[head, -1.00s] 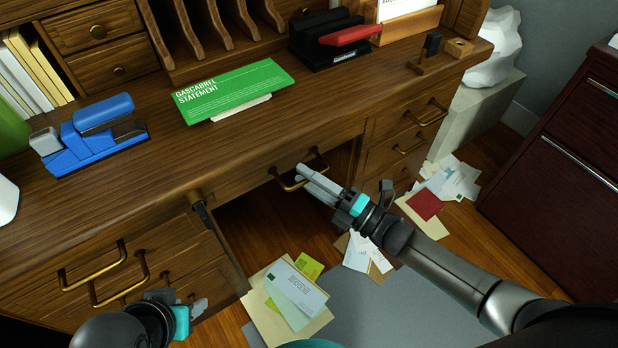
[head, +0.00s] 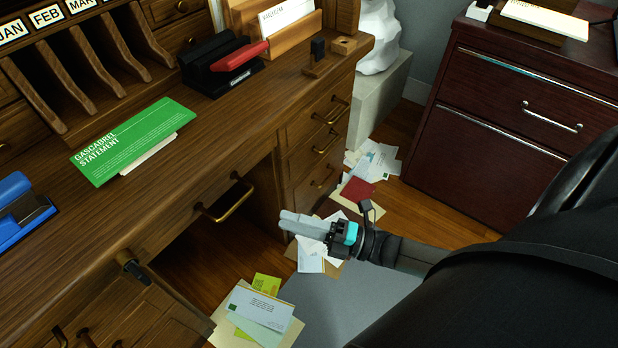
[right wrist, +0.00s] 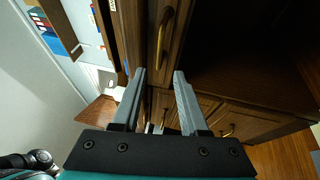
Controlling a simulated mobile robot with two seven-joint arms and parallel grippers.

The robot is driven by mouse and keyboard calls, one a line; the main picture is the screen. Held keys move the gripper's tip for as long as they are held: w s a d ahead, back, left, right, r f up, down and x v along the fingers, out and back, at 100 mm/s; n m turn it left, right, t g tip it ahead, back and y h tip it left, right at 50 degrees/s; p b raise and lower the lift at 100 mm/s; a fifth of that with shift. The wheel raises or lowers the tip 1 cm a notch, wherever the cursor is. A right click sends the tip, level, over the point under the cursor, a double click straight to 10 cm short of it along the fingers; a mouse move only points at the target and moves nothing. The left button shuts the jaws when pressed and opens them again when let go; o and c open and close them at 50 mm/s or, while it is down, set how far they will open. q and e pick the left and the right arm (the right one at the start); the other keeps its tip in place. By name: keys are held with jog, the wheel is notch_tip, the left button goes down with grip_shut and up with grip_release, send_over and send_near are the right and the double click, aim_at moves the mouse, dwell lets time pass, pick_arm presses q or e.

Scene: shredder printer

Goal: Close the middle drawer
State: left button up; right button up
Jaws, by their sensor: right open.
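The middle drawer (head: 181,214) is the wide wooden front under the desktop, above the knee space. Its brass handle (head: 230,204) shows in the head view, and a brass handle (right wrist: 162,34) also shows ahead of the fingers in the right wrist view. I cannot tell whether the drawer stands slightly out. My right gripper (head: 284,221) is to the right of the handle and apart from it. In the right wrist view its two grey fingers (right wrist: 159,75) are spread with nothing between them. My left gripper is out of view.
Side drawers (head: 322,148) stand right of the knee space, and a left cabinet (head: 120,315) is at lower left. Papers (head: 258,312) lie on the floor. A dark red cabinet (head: 500,125) stands at the right. A green statement (head: 130,140) lies on the desk.

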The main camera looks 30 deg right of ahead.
jog(key=shift+v, duration=1.65)
